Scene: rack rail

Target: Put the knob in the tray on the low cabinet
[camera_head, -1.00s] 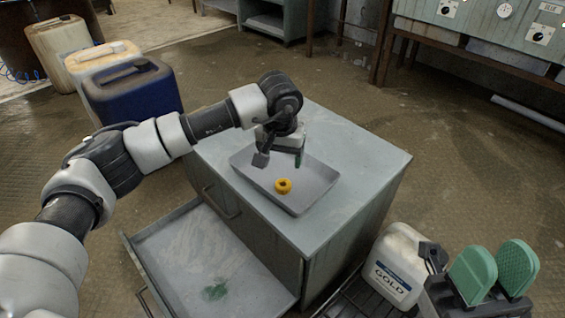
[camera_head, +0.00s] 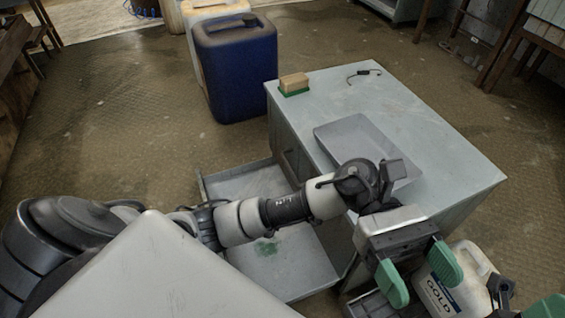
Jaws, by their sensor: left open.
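The grey tray (camera_head: 352,133) lies on top of the low cabinet (camera_head: 455,165). The part of the tray that I can see is bare. Its near side is hidden behind my left wrist, and the yellow knob is not in sight. My left gripper (camera_head: 420,274) is open, with green fingertips apart and nothing between them. It is in front of the tray, nearer to me, past the cabinet's near edge in the picture.
The cabinet's drawer (camera_head: 235,182) stands open, partly behind my left arm. A brush-like block (camera_head: 294,84) and a thin dark hooked piece (camera_head: 363,74) lie on the cabinet's far end. A blue canister (camera_head: 238,75) stands behind. A white jug (camera_head: 440,292) is near the grippers.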

